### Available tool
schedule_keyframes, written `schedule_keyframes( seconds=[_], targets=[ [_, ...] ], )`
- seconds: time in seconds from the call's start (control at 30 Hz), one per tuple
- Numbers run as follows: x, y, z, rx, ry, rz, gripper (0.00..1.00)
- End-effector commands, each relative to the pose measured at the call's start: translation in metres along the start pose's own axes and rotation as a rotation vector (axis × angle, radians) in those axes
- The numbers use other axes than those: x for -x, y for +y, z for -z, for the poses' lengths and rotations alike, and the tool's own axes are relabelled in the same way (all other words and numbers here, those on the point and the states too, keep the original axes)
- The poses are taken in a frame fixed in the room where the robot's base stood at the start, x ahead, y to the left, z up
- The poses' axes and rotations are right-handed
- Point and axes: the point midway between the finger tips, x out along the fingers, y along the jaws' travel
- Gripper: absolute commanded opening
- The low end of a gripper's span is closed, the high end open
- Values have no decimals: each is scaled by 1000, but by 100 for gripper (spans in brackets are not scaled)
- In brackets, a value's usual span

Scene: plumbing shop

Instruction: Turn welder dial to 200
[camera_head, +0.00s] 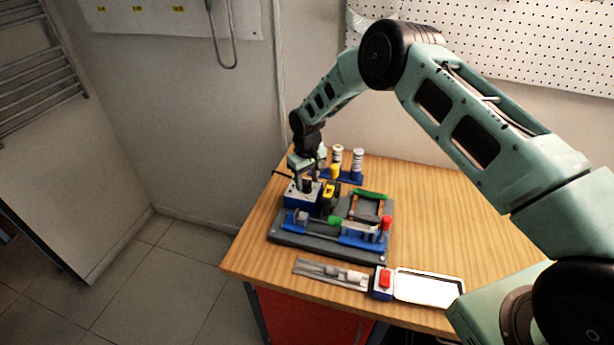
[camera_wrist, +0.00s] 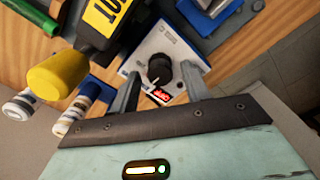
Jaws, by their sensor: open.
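The welder (camera_head: 303,197) is a small blue box with a pale top at the back left of the grey base on the table. In the wrist view its pale panel (camera_wrist: 171,45) carries a round black dial (camera_wrist: 160,70) with a white pointer mark, and a red label (camera_wrist: 161,97) close to the dial. My gripper (camera_wrist: 161,80) is open, with one finger on each side of the dial; I cannot tell whether they touch it. In the head view my gripper (camera_head: 305,178) is over the welder and hides the dial. The dial's numbers are not readable.
A yellow-and-black device (camera_head: 329,196) stands right beside the welder. White-capped cylinders (camera_head: 357,160) stand behind it. A blue-and-grey fixture (camera_head: 364,233) with a red knob (camera_head: 387,223) lies in front. A red switch (camera_head: 385,278) and a white tray (camera_head: 428,287) lie nearer. The table's right side is clear.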

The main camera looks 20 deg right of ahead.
Motion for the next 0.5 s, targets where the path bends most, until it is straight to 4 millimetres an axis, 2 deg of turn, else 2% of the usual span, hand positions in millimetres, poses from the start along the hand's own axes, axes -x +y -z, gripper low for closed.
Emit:
schedule_keyframes(
  seconds=[0.4, 0.5],
  targets=[
    [-8, 0, 0, 0, 1, -1, 47],
    [-8, 0, 0, 0, 0, -1, 19]
  ],
)
